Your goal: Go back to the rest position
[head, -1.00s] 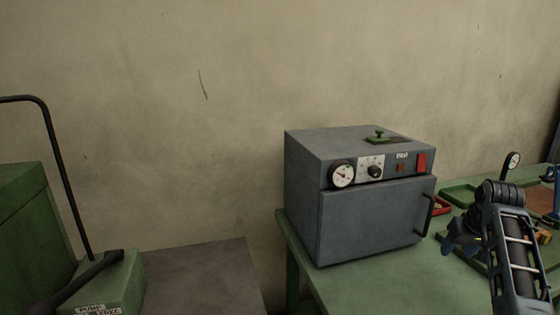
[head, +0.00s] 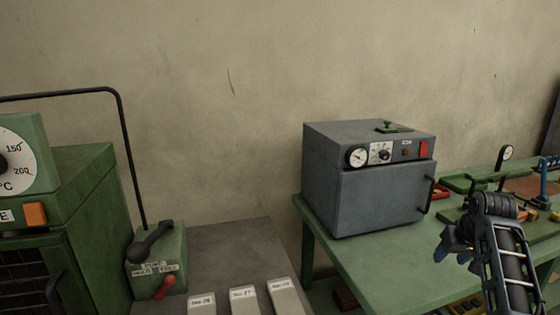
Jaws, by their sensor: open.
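My gripper (head: 455,250) shows at the lower right of the head view, at the end of my dark ribbed arm. It is in front of the green bench, to the right of the grey oven. The jaws are small and partly dark here, but they look apart, and I see nothing held between them.
A grey oven (head: 370,200) with a shut door stands on the green bench (head: 365,258). Green trays and a dial gauge (head: 506,153) are behind my arm. At left are a green machine (head: 80,215), a pump box (head: 160,262) with levers, and labelled pale blocks (head: 243,300).

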